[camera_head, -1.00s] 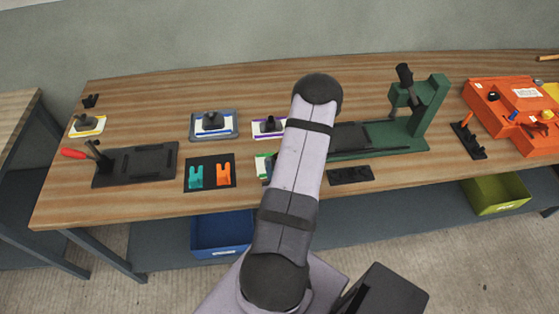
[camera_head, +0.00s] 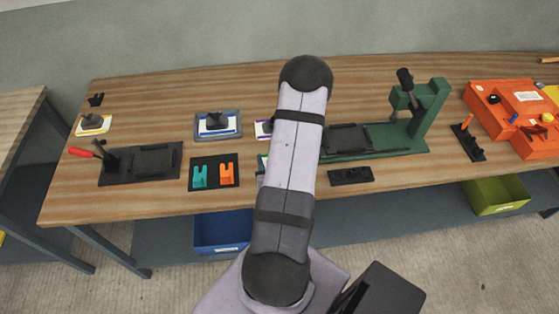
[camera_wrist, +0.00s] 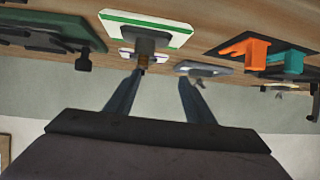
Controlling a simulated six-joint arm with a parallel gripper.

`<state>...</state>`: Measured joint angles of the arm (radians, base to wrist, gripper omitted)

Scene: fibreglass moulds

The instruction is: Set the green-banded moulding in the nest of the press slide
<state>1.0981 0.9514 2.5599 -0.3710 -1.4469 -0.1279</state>
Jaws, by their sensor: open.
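The green-banded moulding (camera_wrist: 148,28), a white plate with a green border and a grey block on it, lies on the bench in the wrist view. In the head view only its left edge (camera_head: 262,160) shows beside my arm. My gripper (camera_wrist: 160,75) is open and empty, its two fingers pointing toward the moulding without visibly holding it. The green press (camera_head: 428,112) stands right of my arm. Its slide (camera_head: 349,138), a dark plate on the green base, appears empty. My gripper is hidden behind my arm in the head view.
A dark mat (camera_head: 214,185) with teal and orange pieces lies left of the moulding. The purple-banded moulding (camera_head: 263,129) and blue-banded moulding (camera_head: 217,132) sit behind. A small dark block (camera_head: 350,176) lies before the press. Orange equipment (camera_head: 505,105) stands far right.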

